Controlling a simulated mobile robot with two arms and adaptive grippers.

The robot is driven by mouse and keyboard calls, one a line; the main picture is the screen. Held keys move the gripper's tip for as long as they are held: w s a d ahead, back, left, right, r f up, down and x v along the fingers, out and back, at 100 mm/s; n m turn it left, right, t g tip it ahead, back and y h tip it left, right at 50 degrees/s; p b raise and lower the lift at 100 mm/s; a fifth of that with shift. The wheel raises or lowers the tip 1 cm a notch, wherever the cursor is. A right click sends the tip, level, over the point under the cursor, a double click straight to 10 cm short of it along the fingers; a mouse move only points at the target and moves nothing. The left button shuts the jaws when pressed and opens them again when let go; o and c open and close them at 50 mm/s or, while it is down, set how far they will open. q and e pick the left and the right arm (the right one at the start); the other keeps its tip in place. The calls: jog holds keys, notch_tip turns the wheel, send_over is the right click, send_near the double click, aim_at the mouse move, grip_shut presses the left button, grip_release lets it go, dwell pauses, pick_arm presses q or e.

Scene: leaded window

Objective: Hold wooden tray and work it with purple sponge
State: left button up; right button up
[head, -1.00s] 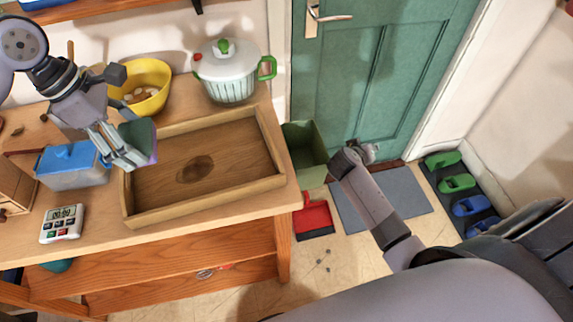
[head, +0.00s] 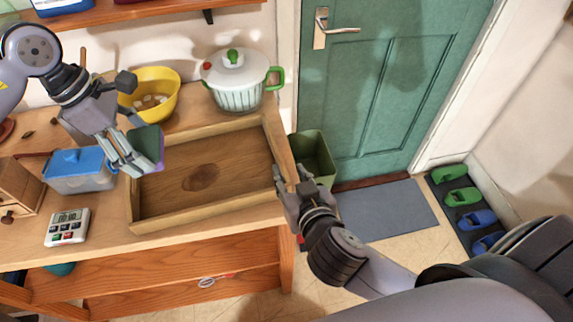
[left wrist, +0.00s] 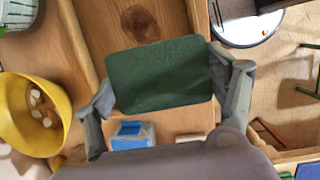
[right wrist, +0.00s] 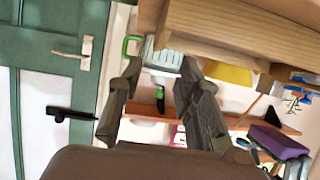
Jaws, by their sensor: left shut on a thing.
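The wooden tray (head: 205,217) lies on the workbench, with a dark stain (head: 201,177) on its floor. The purple sponge (head: 149,143) has a green face, which fills the middle of the left wrist view (left wrist: 158,75). My left gripper (head: 140,158) is shut on the sponge and holds it at the tray's left end; whether it touches the tray is unclear. My right gripper (head: 291,176) is open at the tray's right end. In the right wrist view, its fingers (right wrist: 155,92) are apart, with the tray (right wrist: 215,40) close above and to the right.
A blue-lidded box (head: 78,172) and a timer (head: 67,227) stand left of the tray. A yellow bowl (head: 160,85) and a lidded pot (head: 236,85) stand behind it. A green bin (head: 315,157) is on the floor beside the bench's right end.

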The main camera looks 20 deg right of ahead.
aim_at(281, 157)
jog(key=x, duration=1.1)
jog(key=shift+w+f, duration=0.1)
jog(key=shift+w, duration=0.2)
grip_shut()
dwell(0.4)
